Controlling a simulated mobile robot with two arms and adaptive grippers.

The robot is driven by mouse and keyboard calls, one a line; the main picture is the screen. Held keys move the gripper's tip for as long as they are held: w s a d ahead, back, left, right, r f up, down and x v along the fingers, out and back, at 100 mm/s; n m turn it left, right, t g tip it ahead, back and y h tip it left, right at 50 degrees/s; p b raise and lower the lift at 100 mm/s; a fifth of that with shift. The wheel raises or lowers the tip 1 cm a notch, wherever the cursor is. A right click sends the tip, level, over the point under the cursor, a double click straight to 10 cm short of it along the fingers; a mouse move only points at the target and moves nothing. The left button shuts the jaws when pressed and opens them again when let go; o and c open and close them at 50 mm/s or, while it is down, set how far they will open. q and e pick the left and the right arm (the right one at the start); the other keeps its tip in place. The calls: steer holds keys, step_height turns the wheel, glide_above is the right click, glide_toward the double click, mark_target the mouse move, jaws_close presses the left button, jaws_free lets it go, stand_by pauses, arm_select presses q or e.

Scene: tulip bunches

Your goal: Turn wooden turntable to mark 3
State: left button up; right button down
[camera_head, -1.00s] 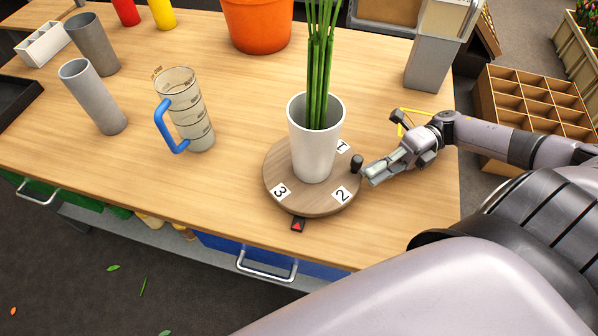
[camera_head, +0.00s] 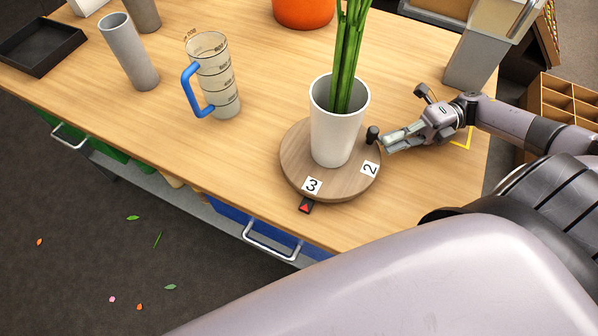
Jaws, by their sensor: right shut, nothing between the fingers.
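The round wooden turntable (camera_head: 296,160) sits near the table's front edge. A white vase (camera_head: 334,135) with green stems stands on it. Mark 3 (camera_head: 312,185) is at the front, close to the red pointer (camera_head: 306,205) and roughly in line with it. Mark 2 (camera_head: 370,168) is at the right front; mark 1 is out of sight. A dark peg (camera_head: 373,134) stands up at the turntable's right rim. My right gripper (camera_head: 388,143) is shut and empty just right of the peg; I cannot tell whether it touches. My left gripper is not in view.
A measuring jug (camera_head: 218,80) with a blue handle and a grey cylinder (camera_head: 130,55) stand to the left. An orange pot (camera_head: 303,10) is behind, and a grey container (camera_head: 470,62) stands at the back right. The wood left of the turntable is clear.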

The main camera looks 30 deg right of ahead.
steer(key=shift+w+d, duration=0.2)
steer(key=shift+w, duration=0.35)
steer(key=shift+w, duration=0.15)
steer(key=shift+s+d, duration=0.2)
steer(key=shift+d, duration=3.6)
steer(key=shift+a+f, duration=0.1)
